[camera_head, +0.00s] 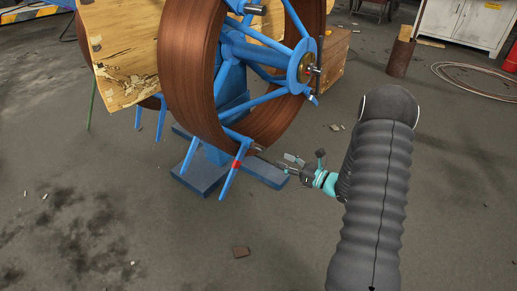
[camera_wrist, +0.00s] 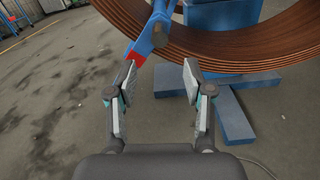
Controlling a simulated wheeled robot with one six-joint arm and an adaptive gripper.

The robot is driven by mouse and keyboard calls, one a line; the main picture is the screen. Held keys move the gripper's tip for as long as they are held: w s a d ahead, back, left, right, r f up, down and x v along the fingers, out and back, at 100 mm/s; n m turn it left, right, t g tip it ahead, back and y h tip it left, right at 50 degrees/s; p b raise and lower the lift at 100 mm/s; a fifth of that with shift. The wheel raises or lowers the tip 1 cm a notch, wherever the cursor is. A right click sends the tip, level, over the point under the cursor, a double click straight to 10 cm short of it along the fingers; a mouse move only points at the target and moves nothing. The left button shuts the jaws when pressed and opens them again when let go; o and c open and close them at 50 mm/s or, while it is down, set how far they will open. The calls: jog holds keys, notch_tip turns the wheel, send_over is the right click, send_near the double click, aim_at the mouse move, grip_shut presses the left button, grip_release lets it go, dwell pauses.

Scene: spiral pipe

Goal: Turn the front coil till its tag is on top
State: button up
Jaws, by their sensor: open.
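The front coil (camera_head: 192,90) is a large brown-copper ring on a blue spoked frame (camera_head: 300,68), standing upright on a blue stand (camera_head: 205,181). A red tag (camera_head: 237,164) wraps a blue arm at the coil's bottom, just below its rim. In the wrist view, the red tag (camera_wrist: 137,57) lies just beyond my left fingertip, and the coil (camera_wrist: 240,45) arches behind. My gripper (camera_head: 287,163) is open and empty, to the right of the tag, low near the coil's bottom. In the wrist view, no object shows between its fingers (camera_wrist: 159,72). I cannot tell whether the left finger touches the arm.
A worn wooden board (camera_head: 122,50) stands behind the coil at left. The stand's blue feet (camera_wrist: 236,125) spread on the floor below my gripper. A white cabinet (camera_head: 466,24) and a loose hose ring (camera_head: 470,92) are at back right. The front floor is mostly clear.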

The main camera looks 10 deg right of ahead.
aim_at(258, 148)
jog(key=shift+x, duration=5.95)
grip_shut()
